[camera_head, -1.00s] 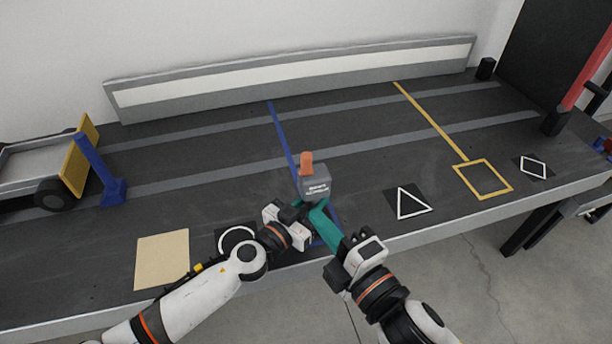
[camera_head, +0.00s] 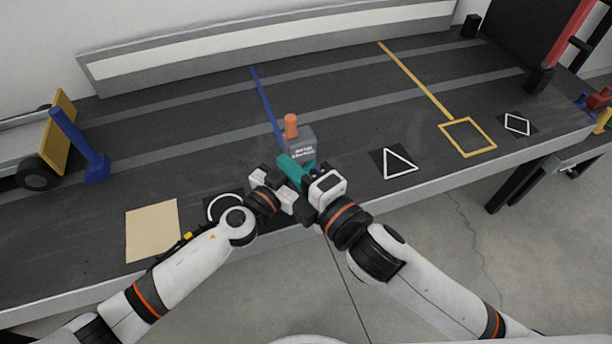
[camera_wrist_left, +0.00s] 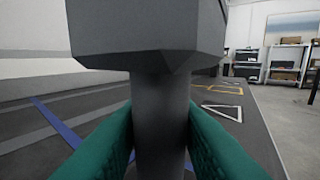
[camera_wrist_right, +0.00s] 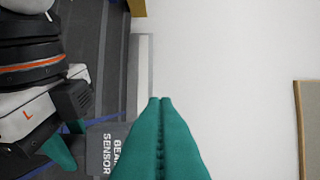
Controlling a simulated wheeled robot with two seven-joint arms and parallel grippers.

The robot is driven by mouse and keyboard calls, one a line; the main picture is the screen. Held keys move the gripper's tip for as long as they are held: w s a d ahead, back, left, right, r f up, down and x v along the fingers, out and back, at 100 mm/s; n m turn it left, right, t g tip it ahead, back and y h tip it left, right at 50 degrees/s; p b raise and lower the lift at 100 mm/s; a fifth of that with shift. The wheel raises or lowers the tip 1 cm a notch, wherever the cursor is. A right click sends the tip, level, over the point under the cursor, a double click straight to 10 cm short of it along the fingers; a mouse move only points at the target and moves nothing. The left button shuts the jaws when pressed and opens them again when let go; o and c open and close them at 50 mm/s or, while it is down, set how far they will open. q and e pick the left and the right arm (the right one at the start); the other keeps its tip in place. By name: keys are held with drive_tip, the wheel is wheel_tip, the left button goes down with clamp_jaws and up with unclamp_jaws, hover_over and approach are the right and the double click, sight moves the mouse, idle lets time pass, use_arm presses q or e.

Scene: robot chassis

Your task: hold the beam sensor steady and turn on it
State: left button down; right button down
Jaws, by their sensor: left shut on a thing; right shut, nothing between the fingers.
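The beam sensor (camera_head: 302,147) is a grey box with lettering and an orange knob (camera_head: 291,126) on top. It stands near the front of the dark table, by the blue line. In the left wrist view its grey post (camera_wrist_left: 160,130) is between my left gripper's green fingers (camera_wrist_left: 160,135), which are shut on it below the box. My right gripper (camera_head: 288,162) is shut and empty, its green fingers in front of the box in the head view. In the right wrist view the closed fingertips (camera_wrist_right: 160,100) are beside the lettered box (camera_wrist_right: 108,150); the knob is not seen there.
A blue post (camera_head: 80,145) and a cart with a yellow panel (camera_head: 57,130) stand at the left. A beige square (camera_head: 152,230), a triangle mark (camera_head: 395,163) and a yellow square outline (camera_head: 467,137) lie flat on the table. The table behind the sensor is clear.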

drive_tip(key=w, duration=0.6)
drive_tip(key=shift+a, duration=0.25)
drive_tip(key=shift+w+d, duration=0.25)
drive_tip(key=shift+w+d, duration=0.3)
drive_tip(key=shift+d, duration=0.6)
drive_tip(key=shift+w+d, duration=0.3)
drive_tip(key=shift+d, duration=0.6)
drive_tip(key=s+a, duration=0.2)
drive_tip(key=s, duration=0.1)
drive_tip(key=shift+s+a, duration=0.15)
drive_tip(key=shift+a, duration=0.15)
drive_tip(key=v, duration=1)
